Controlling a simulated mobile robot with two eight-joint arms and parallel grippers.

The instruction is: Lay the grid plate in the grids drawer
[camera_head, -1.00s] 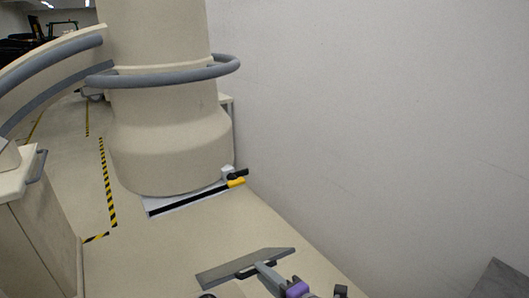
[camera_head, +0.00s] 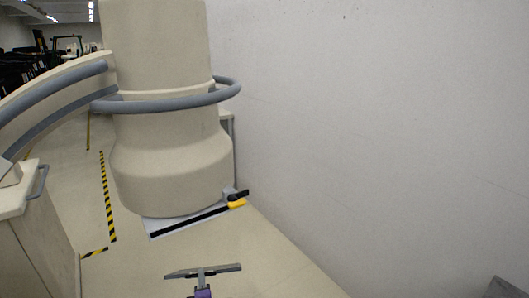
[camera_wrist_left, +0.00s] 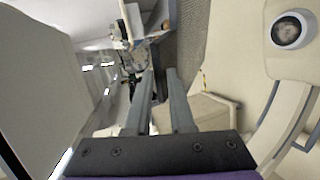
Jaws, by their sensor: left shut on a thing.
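The grid plate (camera_head: 228,269) is a thin grey slab near the bottom of the head view, seen almost edge-on. My left gripper (camera_head: 202,277) is below its middle and shut on it. In the left wrist view, the gripper's two fingers (camera_wrist_left: 163,95) point up the picture, and a dark grey textured surface (camera_wrist_left: 190,38) beyond them looks like the plate. I cannot make out a grids drawer in either view. My right gripper is not in view.
A beige cabinet (camera_head: 38,245) with a grey handle stands at the left. A wide beige column (camera_head: 165,165) with a grey ring rail stands ahead, a yellow-tipped item (camera_head: 237,204) at its foot. A white wall (camera_head: 380,130) closes the right side. Striped tape (camera_head: 106,195) marks open floor.

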